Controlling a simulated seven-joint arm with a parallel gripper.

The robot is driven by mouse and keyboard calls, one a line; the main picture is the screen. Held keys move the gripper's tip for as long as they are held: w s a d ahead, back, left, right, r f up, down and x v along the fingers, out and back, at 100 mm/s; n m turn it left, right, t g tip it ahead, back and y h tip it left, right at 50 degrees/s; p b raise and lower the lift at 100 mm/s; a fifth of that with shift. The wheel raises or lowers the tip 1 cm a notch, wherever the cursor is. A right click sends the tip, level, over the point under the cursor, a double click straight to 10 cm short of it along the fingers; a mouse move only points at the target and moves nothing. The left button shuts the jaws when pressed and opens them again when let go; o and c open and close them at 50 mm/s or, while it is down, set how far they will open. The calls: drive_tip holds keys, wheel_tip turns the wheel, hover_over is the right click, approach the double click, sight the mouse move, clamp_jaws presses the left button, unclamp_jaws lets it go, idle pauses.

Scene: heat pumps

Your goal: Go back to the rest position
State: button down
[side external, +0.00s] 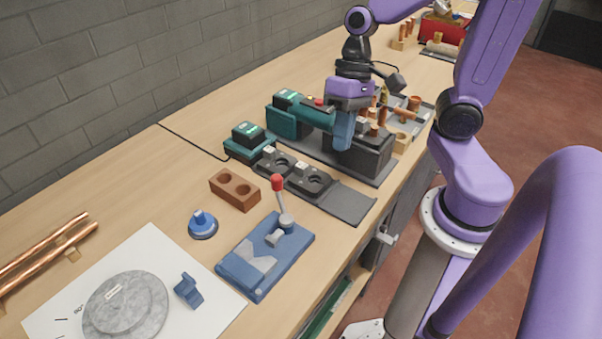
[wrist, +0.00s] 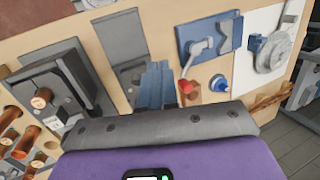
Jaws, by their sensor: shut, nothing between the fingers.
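My gripper (side external: 341,143) hangs over the workbench (side external: 150,180), in front of a dark grey block-shaped device (side external: 368,158) at the back right. Its blue fingers point down and are together, with nothing between them. In the wrist view the closed blue fingers (wrist: 157,72) show at the middle, above the purple wrist housing. I cannot tell the exact gap between the fingertips and the device.
Close by are a teal tool (side external: 288,118), a teal charger (side external: 248,142), copper pieces (side external: 408,110) and a black fixture (side external: 310,178). Nearer are a brown block (side external: 234,189), a blue lever press (side external: 264,255) with a red knob, and a blue knob (side external: 202,225).

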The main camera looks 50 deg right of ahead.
drive_tip(key=s+a+n+t+h, duration=0.1)
drive_tip(key=s+n+h, duration=0.2)
drive_tip(key=s+n, duration=0.5)
drive_tip(key=n, duration=0.5)
drive_tip(key=shift+s+f, duration=0.35)
drive_tip(key=shift+s, duration=0.05)
idle(1.6)
